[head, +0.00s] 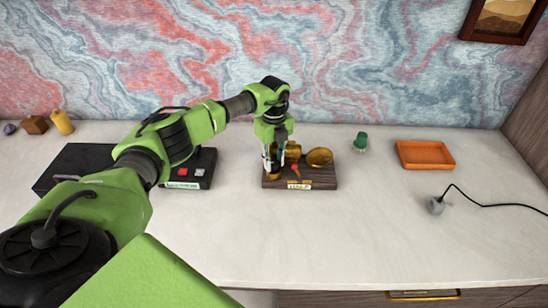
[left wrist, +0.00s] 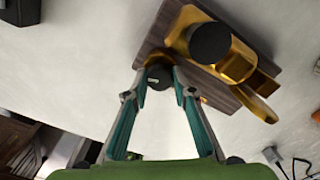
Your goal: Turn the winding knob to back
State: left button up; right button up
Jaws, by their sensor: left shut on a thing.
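A brass device on a dark wooden base (head: 322,182) stands near the middle of the desk, with a brass cylinder, a round brass disc (head: 320,157) and a small red part (head: 295,168). A pale label (head: 299,185) is on its front. My left gripper (head: 272,162) reaches down at the device's left end. In the left wrist view, its teal-lined fingers (left wrist: 158,72) are closed around a small dark round knob (left wrist: 158,79) with a pale mark, beside the base edge. The fingertips partly cover the knob. A larger black-ended brass cylinder (left wrist: 210,42) is close by. My right gripper is out of view.
A black box with red and grey buttons (head: 190,172) stands left of the device, partly behind my arm. To the right are a green object (head: 360,142), an orange tray (head: 425,154) and a grey plug with a black cable (head: 436,205). The front desk surface is clear.

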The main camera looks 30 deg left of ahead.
aim_at(274, 162)
pick_arm(q)
jog(key=n, duration=0.1)
jog(key=n+p, duration=0.1)
jog(key=n, duration=0.1)
jog(key=shift+w+r+n+p, duration=0.1)
jog(key=shift+r+n+p, duration=0.15)
jog(key=shift+n+p, duration=0.15)
jog(key=n+p, duration=0.2)
jog(key=n, duration=0.1)
jog(key=shift+n, duration=0.3)
jog(key=n+p, duration=0.2)
jog(key=n, duration=0.1)
jog(key=shift+a+n, duration=0.1)
jog(key=shift+n, duration=0.2)
jog(key=shift+f+n+p, duration=0.1)
jog(key=shift+n+p, duration=1.15)
jog(key=shift+n, duration=0.25)
jog(key=shift+n, duration=0.3)
jog(key=o, duration=0.8)
jog(key=shift+f, duration=0.1)
notch_tip(274, 162, up, 12)
jog(key=shift+r, duration=0.1)
